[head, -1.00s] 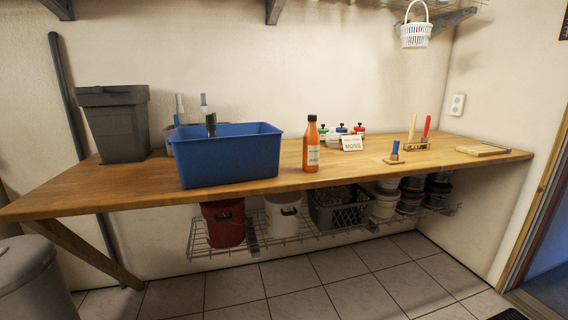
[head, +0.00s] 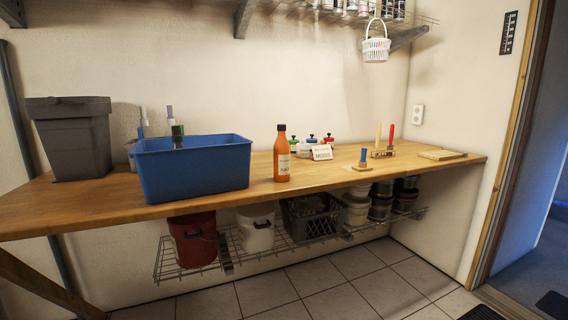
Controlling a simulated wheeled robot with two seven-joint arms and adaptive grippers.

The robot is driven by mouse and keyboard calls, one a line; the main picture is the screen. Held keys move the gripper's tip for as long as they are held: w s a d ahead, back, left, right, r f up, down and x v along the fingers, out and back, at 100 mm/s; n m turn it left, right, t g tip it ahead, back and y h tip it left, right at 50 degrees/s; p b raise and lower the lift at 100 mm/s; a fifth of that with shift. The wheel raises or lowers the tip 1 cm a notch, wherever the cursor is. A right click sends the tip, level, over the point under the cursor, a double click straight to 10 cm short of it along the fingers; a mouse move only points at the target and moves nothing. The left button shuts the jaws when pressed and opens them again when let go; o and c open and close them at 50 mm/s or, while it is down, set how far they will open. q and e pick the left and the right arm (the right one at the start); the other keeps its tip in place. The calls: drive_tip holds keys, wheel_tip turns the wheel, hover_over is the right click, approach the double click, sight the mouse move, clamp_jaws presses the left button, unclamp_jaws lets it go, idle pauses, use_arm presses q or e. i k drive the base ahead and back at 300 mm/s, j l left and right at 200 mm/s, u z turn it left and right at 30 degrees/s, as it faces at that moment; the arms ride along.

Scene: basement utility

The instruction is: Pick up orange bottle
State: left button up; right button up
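An orange bottle (head: 282,156) with a dark cap and a white label stands upright on the wooden counter (head: 230,202), near its front edge. It is to the right of a blue bin and apart from it. Nothing covers it in the head view. Neither of my grippers shows in this view.
The blue bin (head: 193,170) holds upright tools, and a dark grey bin (head: 72,140) stands further left. Small bottles and a white sign (head: 322,152) are behind right of the bottle. A brush (head: 363,160) on a small board and a cutting board (head: 441,155) lie right.

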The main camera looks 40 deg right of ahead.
sight(282, 147)
drive_tip(key=i+z, duration=0.15)
drive_tip(key=z, duration=0.35)
drive_tip(key=i+j+z, duration=0.1)
drive_tip(key=z, duration=0.35)
drive_tip(key=i+j+z, duration=0.15)
drive_tip(key=z, duration=0.35)
drive_tip(key=i+j+z, duration=0.15)
drive_tip(key=z, duration=0.3)
drive_tip(key=j+z, duration=0.3)
drive_tip(key=z, duration=0.2)
drive_tip(key=i+j+z, duration=0.1)
drive_tip(key=j+z, duration=0.15)
drive_tip(key=z, duration=0.25)
